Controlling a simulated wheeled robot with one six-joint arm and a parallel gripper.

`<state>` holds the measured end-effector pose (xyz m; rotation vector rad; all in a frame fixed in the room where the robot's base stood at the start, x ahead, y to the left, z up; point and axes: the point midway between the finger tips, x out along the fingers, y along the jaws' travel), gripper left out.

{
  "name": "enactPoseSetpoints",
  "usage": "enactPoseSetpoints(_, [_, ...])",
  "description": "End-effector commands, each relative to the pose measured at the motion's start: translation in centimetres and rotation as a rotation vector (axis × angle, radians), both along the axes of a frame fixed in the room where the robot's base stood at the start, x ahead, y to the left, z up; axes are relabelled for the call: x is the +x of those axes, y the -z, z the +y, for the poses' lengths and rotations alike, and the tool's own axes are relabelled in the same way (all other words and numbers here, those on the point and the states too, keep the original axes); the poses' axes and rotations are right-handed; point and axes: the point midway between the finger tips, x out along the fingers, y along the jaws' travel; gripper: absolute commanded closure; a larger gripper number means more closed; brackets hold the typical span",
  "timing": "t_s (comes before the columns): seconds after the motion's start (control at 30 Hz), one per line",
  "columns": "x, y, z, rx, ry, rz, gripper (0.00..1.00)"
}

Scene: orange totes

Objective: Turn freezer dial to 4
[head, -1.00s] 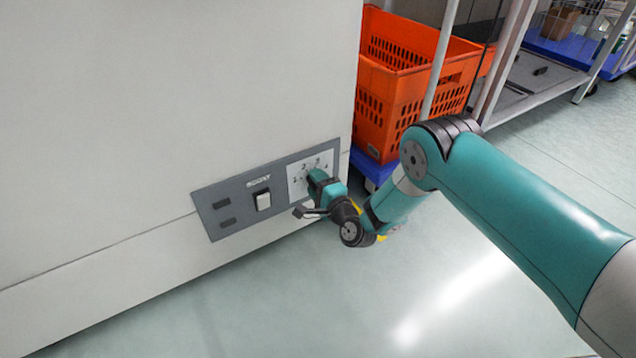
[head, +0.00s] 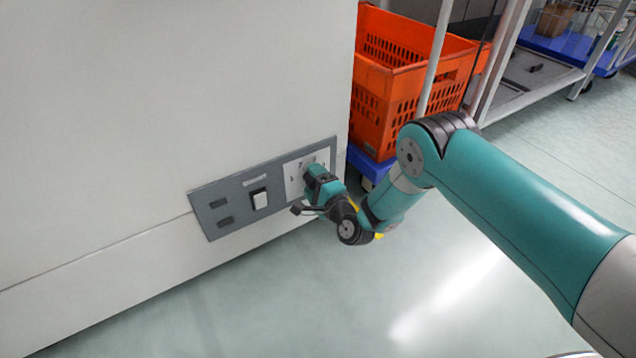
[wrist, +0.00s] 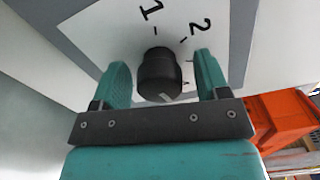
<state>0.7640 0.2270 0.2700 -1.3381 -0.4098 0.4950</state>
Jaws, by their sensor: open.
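The black freezer dial (wrist: 158,75) stands out from a white plate (wrist: 125,40) with the marks 1 and 2 visible in the wrist view. A light pointer mark shows on the dial's lower edge. My gripper (wrist: 158,85) is open, with one teal finger on each side of the dial. I cannot tell whether either finger touches it. In the head view my gripper (head: 312,178) is in front of the white plate (head: 297,168) on the grey control panel (head: 225,195), and it hides the dial and some of the numbers.
Orange totes (head: 385,100) stand on a blue base right of the white freezer (head: 180,90), close to my arm. A metal rack (head: 500,60) is behind. The floor in front is clear.

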Motion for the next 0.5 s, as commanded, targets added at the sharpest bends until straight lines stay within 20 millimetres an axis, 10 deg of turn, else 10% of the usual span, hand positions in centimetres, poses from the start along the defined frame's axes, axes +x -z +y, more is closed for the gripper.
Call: enactPoseSetpoints(0.5, [-2.9,-0.2,-2.0,0.001,0.001,0.007,0.32])
